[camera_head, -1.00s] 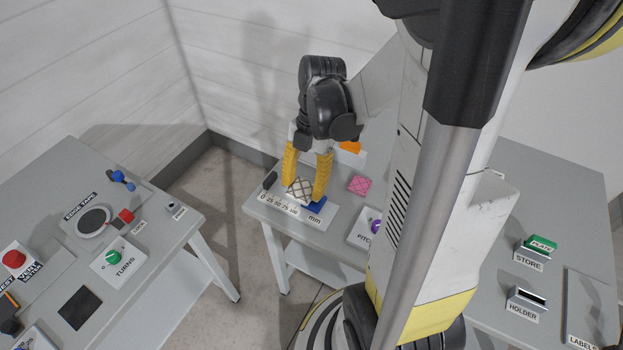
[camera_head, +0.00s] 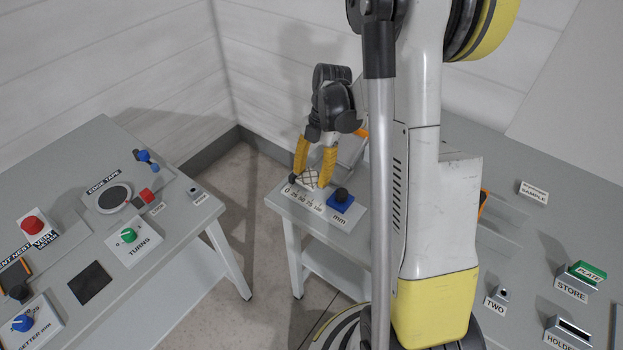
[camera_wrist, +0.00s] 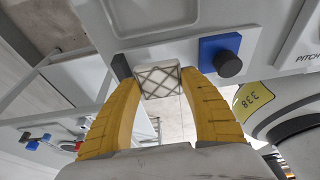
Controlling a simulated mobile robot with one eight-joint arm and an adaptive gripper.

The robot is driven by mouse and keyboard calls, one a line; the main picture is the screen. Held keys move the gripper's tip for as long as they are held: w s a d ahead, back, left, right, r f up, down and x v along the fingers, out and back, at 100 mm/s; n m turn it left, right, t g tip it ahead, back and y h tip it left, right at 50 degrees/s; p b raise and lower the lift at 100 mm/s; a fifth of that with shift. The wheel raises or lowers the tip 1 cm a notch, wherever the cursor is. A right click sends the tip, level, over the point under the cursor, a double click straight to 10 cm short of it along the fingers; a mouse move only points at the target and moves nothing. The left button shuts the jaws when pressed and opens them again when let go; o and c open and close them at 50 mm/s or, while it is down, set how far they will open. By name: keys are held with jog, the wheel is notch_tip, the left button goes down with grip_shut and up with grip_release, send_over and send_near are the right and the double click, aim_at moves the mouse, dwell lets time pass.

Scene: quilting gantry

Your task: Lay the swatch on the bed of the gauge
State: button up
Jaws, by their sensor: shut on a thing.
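My gripper (camera_head: 313,177) has yellow fingers and is shut on a cream swatch (camera_head: 309,179) with a dark diamond stitch pattern. The swatch also shows between the fingertips in the wrist view (camera_wrist: 158,82). It is at the gauge (camera_head: 331,215), near the low-number end of its 0 to 100 mm scale. A blue slider block (camera_head: 341,203) with a black knob is on the gauge, to the right of the swatch. A dark stop (camera_wrist: 121,67) is close to the swatch's left side in the wrist view. I cannot tell whether the swatch touches the bed.
A grey table (camera_head: 180,231) on the left carries an edge tape disc (camera_head: 114,197), a turns dial (camera_head: 128,236) and a red button (camera_head: 33,225). Floor lies between the tables. A green plate (camera_head: 590,270) is in its store at right. My arm hides much of the middle.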

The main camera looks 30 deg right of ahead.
jog(key=shift+f, duration=0.2)
jog(key=shift+f+b, duration=0.5)
jog(key=shift+f, duration=0.15)
jog(key=o, duration=0.8)
jog(key=shift+c, duration=0.2)
jog(key=shift+r, duration=0.1)
